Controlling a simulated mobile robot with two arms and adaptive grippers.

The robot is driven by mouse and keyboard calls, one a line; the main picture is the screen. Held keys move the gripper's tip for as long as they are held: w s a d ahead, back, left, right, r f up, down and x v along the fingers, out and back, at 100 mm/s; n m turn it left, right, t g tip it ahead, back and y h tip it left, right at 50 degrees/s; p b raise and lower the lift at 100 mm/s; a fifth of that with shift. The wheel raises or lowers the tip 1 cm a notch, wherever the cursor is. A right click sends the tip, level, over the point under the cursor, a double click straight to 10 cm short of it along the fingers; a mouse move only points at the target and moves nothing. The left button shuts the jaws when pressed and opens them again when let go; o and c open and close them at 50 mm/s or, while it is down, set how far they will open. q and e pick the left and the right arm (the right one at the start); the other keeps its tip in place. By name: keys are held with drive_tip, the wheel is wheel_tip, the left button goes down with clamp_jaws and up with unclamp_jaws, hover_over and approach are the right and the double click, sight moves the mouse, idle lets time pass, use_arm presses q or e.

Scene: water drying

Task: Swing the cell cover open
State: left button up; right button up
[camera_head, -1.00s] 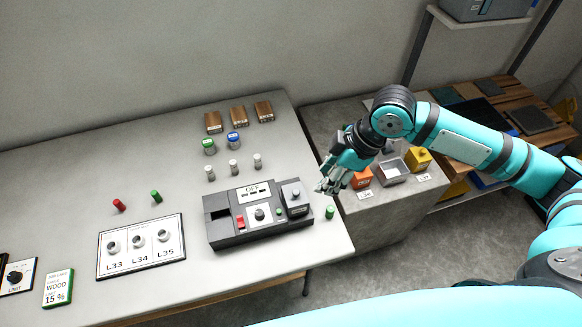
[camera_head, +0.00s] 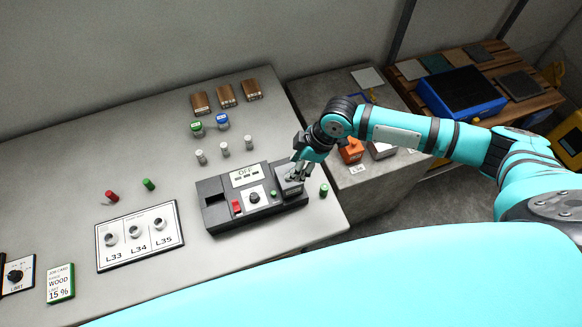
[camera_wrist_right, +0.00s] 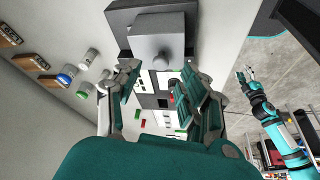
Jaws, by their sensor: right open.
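A dark grey tester (camera_head: 222,215) lies on the table with an "OFF" display, a red switch and a dial. The cell cover (camera_head: 287,186) is the raised grey block at its right end; in the right wrist view it is a box (camera_wrist_right: 157,30) with a small knob on its face. My right gripper (camera_head: 295,173) is over the cover, partly hiding it. In the right wrist view my right gripper (camera_wrist_right: 155,82) is open and empty, its fingers just short of the cover. My left gripper (camera_wrist_right: 245,75) shows small at the right of that view; its jaws are too small to judge.
A green cell (camera_head: 324,190) stands just right of the tester. White-grey cells (camera_head: 225,149), blue (camera_head: 222,122) and green-topped (camera_head: 197,129) cylinders and wooden blocks (camera_head: 227,95) stand behind. A panel (camera_head: 140,250) with several sockets lies left. An orange block (camera_head: 351,152) is on the side table.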

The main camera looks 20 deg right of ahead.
drive_tip(key=x, duration=0.3)
drive_tip(key=shift+a+f, duration=0.15)
drive_tip(key=shift+f, duration=0.1)
use_arm(q)
drive_tip(key=shift+s+a+r, duration=0.1)
drive_tip(key=shift+s+r, duration=0.1)
drive_tip(key=shift+s, duration=0.45)
use_arm(e)
clamp_jaws()
